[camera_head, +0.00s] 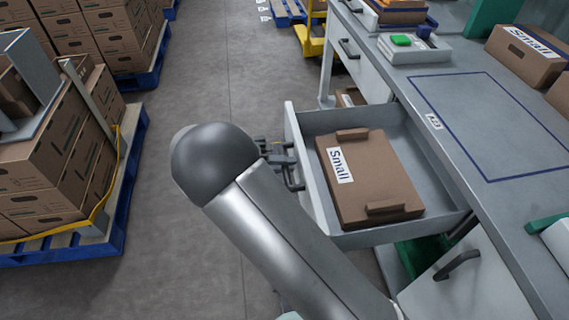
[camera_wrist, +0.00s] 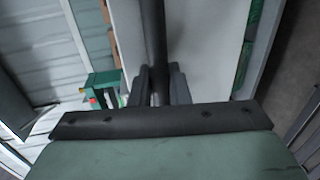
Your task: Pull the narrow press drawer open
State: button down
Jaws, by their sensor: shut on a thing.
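The drawer (camera_head: 296,150) under the grey bench stands pulled out, its inside in plain view. A flat brown carton marked "Small" (camera_head: 365,178) lies in it. My gripper (camera_head: 285,160) is at the drawer's front, shut on the dark bar handle (camera_head: 294,180). In the wrist view the handle (camera_wrist: 153,40) runs up between the two dark fingers of my gripper (camera_wrist: 160,85), with the pale drawer front (camera_wrist: 200,50) behind it. My arm hides part of the floor and the near end of the drawer front.
The bench top (camera_head: 465,90) has a blue-outlined area and a tray with a green block (camera_head: 401,40). Another closed drawer (camera_head: 358,60) is farther back, and a cabinet door handle (camera_head: 457,265) is nearer. Stacked cartons on a blue pallet (camera_head: 125,215) stand left. Grey floor lies between.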

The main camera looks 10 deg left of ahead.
jog(key=c, duration=1.7)
grip_release()
jog(key=v, duration=1.7)
jog(key=shift+a, duration=0.2)
jog(key=shift+w+d+r, duration=0.1)
